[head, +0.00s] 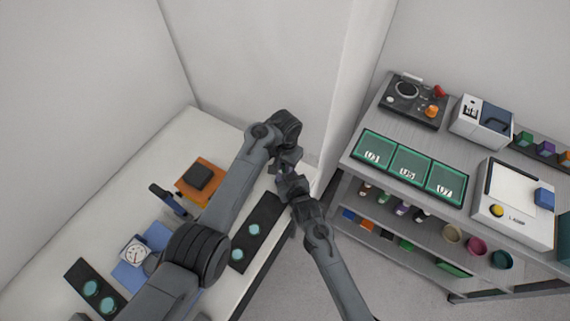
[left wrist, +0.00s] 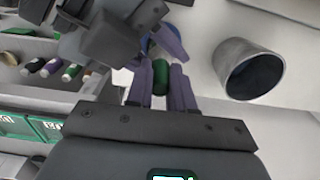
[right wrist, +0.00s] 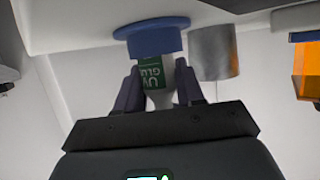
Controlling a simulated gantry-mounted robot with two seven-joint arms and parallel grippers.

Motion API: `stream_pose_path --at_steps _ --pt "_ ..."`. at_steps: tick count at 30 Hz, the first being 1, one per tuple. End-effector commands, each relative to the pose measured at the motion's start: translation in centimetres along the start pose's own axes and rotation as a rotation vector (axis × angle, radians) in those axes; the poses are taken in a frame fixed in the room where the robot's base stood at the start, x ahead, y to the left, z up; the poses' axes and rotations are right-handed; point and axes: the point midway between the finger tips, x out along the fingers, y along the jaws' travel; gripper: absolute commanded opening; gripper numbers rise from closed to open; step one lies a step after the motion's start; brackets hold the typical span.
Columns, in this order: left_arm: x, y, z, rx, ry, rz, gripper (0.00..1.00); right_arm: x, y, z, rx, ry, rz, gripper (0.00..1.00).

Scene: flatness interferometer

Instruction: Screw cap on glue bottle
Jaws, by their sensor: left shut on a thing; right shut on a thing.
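In the right wrist view my right gripper (right wrist: 160,88) is shut on the glue bottle (right wrist: 152,74), white with a green label. A round blue disc (right wrist: 152,38) shows at the bottle's far end, partly covering it. In the head view the left gripper (head: 286,163) and right gripper (head: 289,180) meet near the table's right edge; bottle and cap are hidden there. Whether cap and bottle touch is unclear.
A grey metal cup (left wrist: 250,70) stands close beside the grippers. A black plate with teal discs (head: 258,231) lies below them on the white table (head: 150,160). An orange block (head: 211,172) is further left. A loaded shelf unit (head: 350,160) stands at right.

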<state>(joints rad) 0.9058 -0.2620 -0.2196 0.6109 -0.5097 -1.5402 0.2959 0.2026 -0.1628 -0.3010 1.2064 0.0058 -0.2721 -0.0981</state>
Motion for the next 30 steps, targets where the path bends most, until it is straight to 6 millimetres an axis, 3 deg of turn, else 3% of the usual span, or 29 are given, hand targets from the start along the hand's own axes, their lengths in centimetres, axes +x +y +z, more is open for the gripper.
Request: stream_pose_path --at_steps 2,3,9,20,30 --pt "0.0 0.0 0.0 -0.001 0.0 0.0 0.0 0.0 0.0 0.0 0.0 0.0 0.0 0.0" --pt "0.0 0.0 0.0 -0.001 0.0 0.0 0.25 0.0 0.0 0.0 0.0 0.0 0.0 0.0" --pt "0.0 0.0 0.0 0.0 0.0 0.0 0.52 0.0 0.0 0.0 0.0 0.0 0.0 0.0" --pt "-0.8 0.2 -0.1 0.003 0.002 0.002 0.52 0.0 0.0 0.0 0.0 -0.001 0.0 0.0" --pt "-5.3 0.0 -0.1 -0.001 0.003 0.0 0.52 0.0 0.0 0.1 0.0 -0.001 0.0 0.0"
